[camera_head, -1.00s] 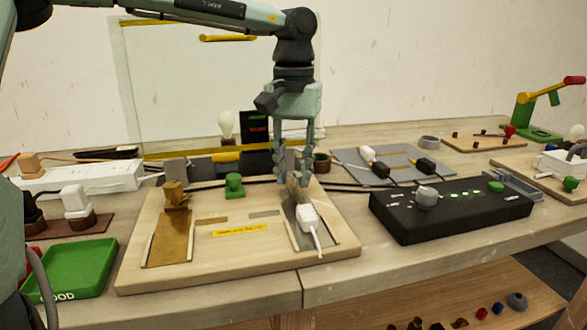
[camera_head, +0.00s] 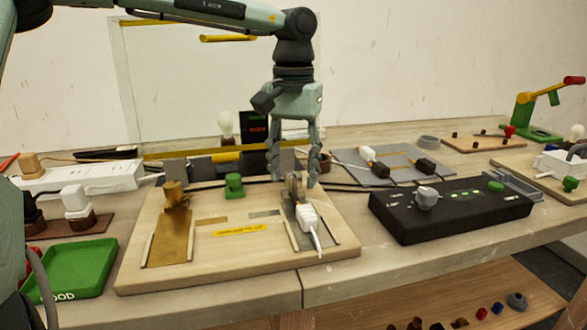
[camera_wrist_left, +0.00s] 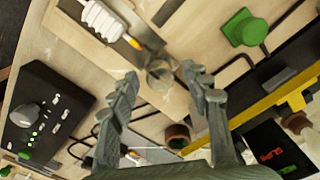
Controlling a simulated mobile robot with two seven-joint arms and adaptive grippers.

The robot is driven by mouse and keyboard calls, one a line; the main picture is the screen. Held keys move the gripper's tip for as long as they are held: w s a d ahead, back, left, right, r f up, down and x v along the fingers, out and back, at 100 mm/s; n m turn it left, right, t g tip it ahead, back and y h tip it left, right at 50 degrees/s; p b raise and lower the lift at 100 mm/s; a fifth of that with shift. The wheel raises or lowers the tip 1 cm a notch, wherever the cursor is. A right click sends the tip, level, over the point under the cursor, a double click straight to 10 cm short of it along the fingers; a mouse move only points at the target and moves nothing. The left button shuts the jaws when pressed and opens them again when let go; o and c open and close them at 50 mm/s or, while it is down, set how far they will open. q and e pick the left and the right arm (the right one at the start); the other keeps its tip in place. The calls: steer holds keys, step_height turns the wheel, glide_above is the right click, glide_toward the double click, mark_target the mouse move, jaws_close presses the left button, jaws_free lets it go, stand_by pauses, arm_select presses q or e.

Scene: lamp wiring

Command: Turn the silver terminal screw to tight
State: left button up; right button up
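The silver terminal screw (camera_head: 293,186) stands at the back end of the grey metal strip (camera_head: 325,230) on the right of the wooden board. In the left wrist view the screw (camera_wrist_left: 160,75) shows as a round grey knob between the fingers. My left gripper (camera_head: 294,178) points down over it, its fingers spread to either side. The left wrist view shows the fingertips (camera_wrist_left: 159,76) apart, with gaps beside the screw. A white connector (camera_head: 307,217) with a white cable lies on the strip just in front. The screw's tightness cannot be told. My right gripper is not in view.
The wooden board (camera_head: 205,273) also carries a brass screw (camera_head: 174,194) on a brass strip and a green knob (camera_head: 234,184). A black control box (camera_head: 450,216) stands to the right. A green tray (camera_head: 75,268) lies at the left.

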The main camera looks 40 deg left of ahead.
mark_target(294, 174)
arm_select(q)
step_height(294, 174, up, 12)
stand_by(0.6)
stand_by(0.5)
